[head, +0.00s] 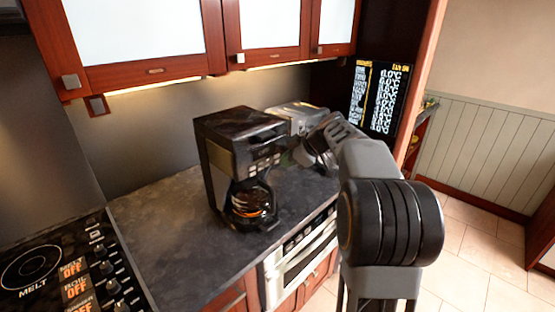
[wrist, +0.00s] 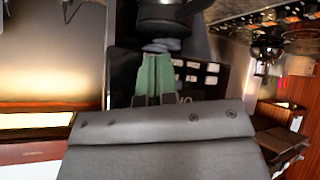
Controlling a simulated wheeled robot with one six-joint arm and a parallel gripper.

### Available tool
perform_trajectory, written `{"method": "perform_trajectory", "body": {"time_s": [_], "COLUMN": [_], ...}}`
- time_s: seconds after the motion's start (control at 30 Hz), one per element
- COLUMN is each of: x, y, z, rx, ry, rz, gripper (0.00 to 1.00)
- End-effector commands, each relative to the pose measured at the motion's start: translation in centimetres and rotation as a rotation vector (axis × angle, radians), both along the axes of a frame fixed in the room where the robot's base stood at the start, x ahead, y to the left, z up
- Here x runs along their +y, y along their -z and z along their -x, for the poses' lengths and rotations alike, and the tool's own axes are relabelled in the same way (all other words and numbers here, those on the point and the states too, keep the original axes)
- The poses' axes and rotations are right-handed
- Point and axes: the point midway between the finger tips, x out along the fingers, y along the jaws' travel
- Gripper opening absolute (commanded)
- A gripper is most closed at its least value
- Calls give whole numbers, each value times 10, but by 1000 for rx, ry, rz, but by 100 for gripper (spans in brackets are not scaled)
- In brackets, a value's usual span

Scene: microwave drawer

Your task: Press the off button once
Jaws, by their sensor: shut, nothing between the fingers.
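A black coffee machine (head: 225,150) stands on the dark counter with a glass carafe (head: 250,203) in its lower front. Its front panel carries small buttons, and light keys (wrist: 200,78) show on a dark panel in the upside-down wrist view. I cannot read which key is the off button. My gripper (wrist: 158,62) is shut and empty, its greenish fingers together in front of the machine beside the keys. I cannot tell whether the tips touch the panel. In the head view my gripper (head: 300,152) is just right of the machine's upper front, its tips partly hidden.
A silver appliance (head: 290,116) stands behind my gripper. A cooktop (head: 35,265) with knobs and "OFF" labels is at the lower left. A steel-fronted drawer (head: 300,258) is under the counter. Wall cabinets (head: 140,45) hang above. The counter left of the machine is clear.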

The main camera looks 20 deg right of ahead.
Motion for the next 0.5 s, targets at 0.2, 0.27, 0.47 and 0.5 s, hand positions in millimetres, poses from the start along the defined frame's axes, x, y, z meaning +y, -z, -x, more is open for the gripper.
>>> {"method": "perform_trajectory", "body": {"time_s": [0.2, 0.27, 0.47, 0.5], "x": [-3, -3, -3, -4], "y": [1, 0, 0, 1], "z": [6, 6, 7, 8], "rx": [0, 0, 0, 0], "ry": [1, 1, 1, 1], "rz": [1, 1, 1, 1], "gripper": [0, 0, 0, 0]}}
